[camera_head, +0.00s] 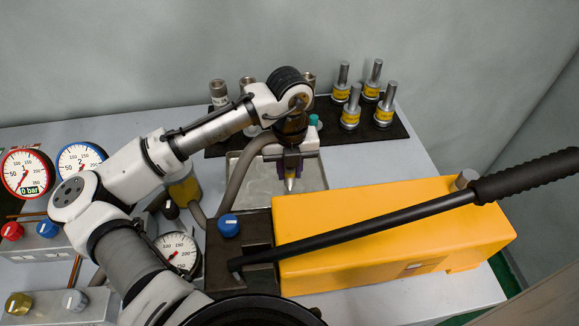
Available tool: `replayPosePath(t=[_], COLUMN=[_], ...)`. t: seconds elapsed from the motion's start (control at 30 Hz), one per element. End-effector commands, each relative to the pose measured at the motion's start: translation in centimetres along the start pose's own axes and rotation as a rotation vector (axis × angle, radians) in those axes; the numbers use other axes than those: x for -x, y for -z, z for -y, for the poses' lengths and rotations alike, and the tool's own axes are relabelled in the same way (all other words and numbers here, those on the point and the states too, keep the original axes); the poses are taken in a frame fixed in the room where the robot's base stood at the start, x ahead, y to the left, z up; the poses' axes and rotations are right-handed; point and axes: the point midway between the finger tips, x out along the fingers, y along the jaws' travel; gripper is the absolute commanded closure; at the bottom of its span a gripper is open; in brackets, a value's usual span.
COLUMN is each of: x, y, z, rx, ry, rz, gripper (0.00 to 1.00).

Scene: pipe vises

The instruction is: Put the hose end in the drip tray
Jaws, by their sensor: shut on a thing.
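The grey hose (233,180) rises from beside the pump block and arches up to my gripper. My gripper (291,168), with purple fingers, points down and is shut on the hose end (290,183). The hose end's pale tip shows below the fingers, pointing down. The drip tray (259,187) is a shallow pale metal tray behind the yellow pump. In the picture the hose end lies over the tray's area. I cannot tell whether its tip is above the tray floor or touching it.
The yellow hand pump (390,232) with its long black lever (400,216) fills the front right. A dark rack (350,135) with several metal fittings stands behind the tray. Gauges (82,157) are at left. A blue knob (228,225) sits in front of the tray.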

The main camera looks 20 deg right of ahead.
Motion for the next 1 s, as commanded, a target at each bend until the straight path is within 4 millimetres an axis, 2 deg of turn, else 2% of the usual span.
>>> replayPosePath(t=[0.07, 0.1, 0.27, 0.5, 0.67, 0.77, 1.0], x=[-0.3, -0.3, -0.2, -0.2, 0.7, 2.3, 7.5], y=[0.0, 0.0, 0.0, 0.0, 0.0, -0.1, -0.1], z=[0.0, 0.0, 0.0, 0.0, 0.0, 0.0, 0.1], rx=[0.000, 0.000, 0.000, 0.000, 0.000, 0.000, -0.001], ry=[0.001, 0.000, 0.000, 0.000, 0.000, 0.001, 0.001], rz=[0.000, 0.000, 0.000, 0.000, 0.000, 0.002, 0.003], gripper=[1.00, 0.73, 0.54, 0.54, 0.54, 0.54, 0.54])
